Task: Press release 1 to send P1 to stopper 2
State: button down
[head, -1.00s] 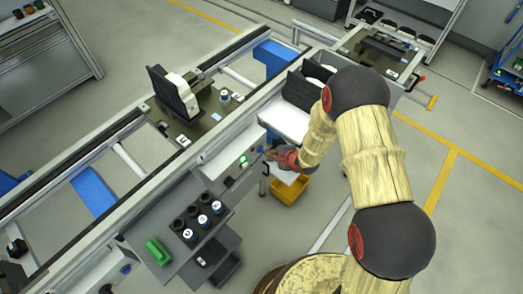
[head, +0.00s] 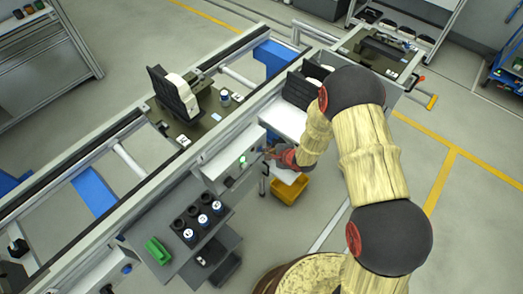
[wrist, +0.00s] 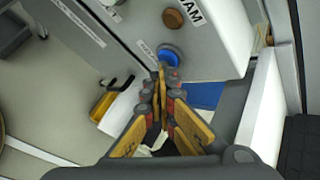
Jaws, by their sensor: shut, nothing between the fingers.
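A pallet (head: 205,123) sits on the conveyor, carrying a black and white part (head: 174,92) and a small cup-like piece. I cannot read a pallet number. A grey control box (head: 225,165) with a green light (head: 243,159) stands at the conveyor's near side. In the wrist view, a round blue button (wrist: 169,54) shows on a pale panel. My gripper (wrist: 160,74) is shut and empty, its tips just at the button's lower edge in that view. I cannot tell whether they touch it. In the head view my gripper (head: 270,153) is beside the box's right end.
A brown knob (wrist: 173,18) sits near the blue button. A yellow bin (head: 288,191) is below my gripper. White trays with black parts lie behind it.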

dwell(0.4)
jog(key=shift+s+d+p, duration=0.5)
jog(key=shift+s+d, duration=0.1)
jog(key=shift+d, duration=0.05)
jog(key=shift+d, duration=0.1)
